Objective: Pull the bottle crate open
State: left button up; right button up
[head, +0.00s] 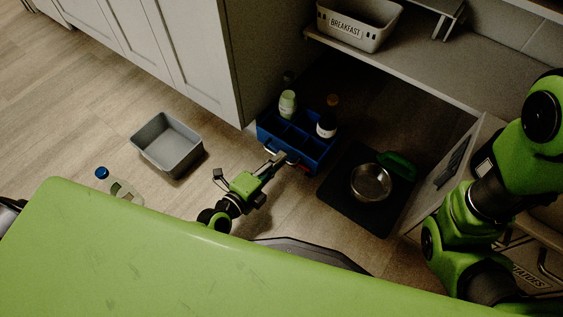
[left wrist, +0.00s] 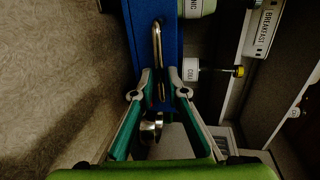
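The blue bottle crate (head: 318,152) stands on the floor at the opening under the shelf in the head view. It has several compartments and holds a pale green bottle (head: 287,104) and a dark bottle with a white label (head: 327,126). My left gripper (head: 274,161) is at the crate's near side. In the left wrist view, the crate's blue face (left wrist: 140,22) carries a silver bar handle (left wrist: 157,45). The left fingertips (left wrist: 161,74) lie on either side of the handle's lower part, with visible gaps, so they look open. My right gripper is not in view.
A grey bin (head: 167,146) and a clear bottle with a blue cap (head: 119,187) are on the floor to the left. A cabinet (head: 200,50) stands left of the opening; a BREAKFAST bin (head: 357,24) is above.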

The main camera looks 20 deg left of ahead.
pick_arm(q)
jog(key=shift+x, duration=1)
grip_shut()
